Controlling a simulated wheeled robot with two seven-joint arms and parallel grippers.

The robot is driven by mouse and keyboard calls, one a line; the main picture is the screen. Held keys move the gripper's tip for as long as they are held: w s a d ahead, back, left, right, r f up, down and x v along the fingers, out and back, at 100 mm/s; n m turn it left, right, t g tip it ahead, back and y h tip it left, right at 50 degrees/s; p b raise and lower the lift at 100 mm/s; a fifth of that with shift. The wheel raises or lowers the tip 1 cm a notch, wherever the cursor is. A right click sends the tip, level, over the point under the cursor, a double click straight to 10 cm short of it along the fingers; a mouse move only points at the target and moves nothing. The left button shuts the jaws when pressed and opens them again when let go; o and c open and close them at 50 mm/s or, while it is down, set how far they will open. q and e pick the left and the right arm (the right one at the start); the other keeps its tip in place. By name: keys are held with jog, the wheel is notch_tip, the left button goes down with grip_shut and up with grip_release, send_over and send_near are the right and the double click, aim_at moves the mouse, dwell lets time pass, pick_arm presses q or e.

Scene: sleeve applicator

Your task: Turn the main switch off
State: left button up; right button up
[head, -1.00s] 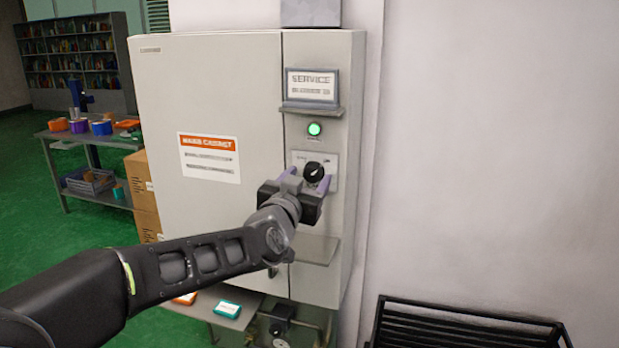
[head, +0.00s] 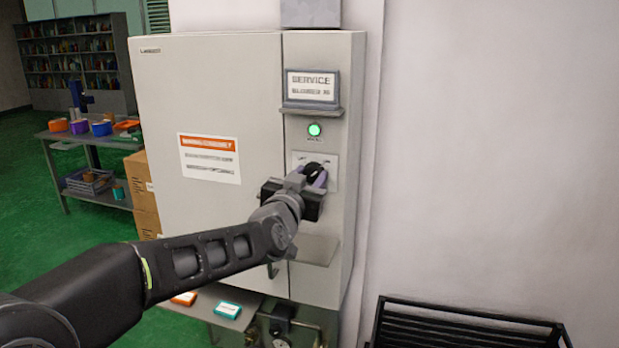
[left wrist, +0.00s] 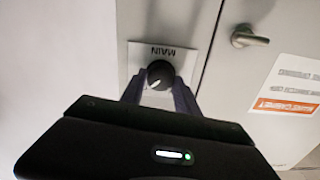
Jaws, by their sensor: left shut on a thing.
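The main switch is a black rotary knob (head: 313,170) with a white pointer mark, on a pale plate (head: 331,163) on the grey cabinet's right panel. In the left wrist view the knob (left wrist: 160,75) sits between my fingertips, and the plate (left wrist: 182,61) reads MAIN. My left gripper (head: 312,176) is shut on the knob, with one purple finger on each side. It also shows in the left wrist view (left wrist: 160,82). In the head view the fingers partly hide the knob and plate. A round green lamp (head: 314,129) glows above the switch. My right gripper is not in view.
A sign on a small ledge (head: 312,107) is above the lamp, and another ledge (head: 318,250) juts out below my gripper. A door handle (left wrist: 249,37) stands out beside the switch panel. A black rack (head: 470,335) is low at the right.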

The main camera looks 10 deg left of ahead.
pick_arm(q)
grip_shut()
jog(key=shift+n, duration=0.3)
jog(key=n+b, duration=0.2)
jog(key=n, duration=0.1)
jog(key=shift+a+f+b, duration=0.15)
jog(key=shift+b, duration=0.15)
jog(key=n+b, duration=0.2)
jog(key=n, duration=0.2)
jog(key=n+b, duration=0.2)
jog(key=n, duration=0.3)
jog(key=shift+a+n+b, duration=0.1)
jog(key=shift+n+b, duration=0.2)
jog(key=shift+n, duration=0.1)
jog(key=shift+n+b, duration=0.75)
jog(key=shift+n, duration=1.55)
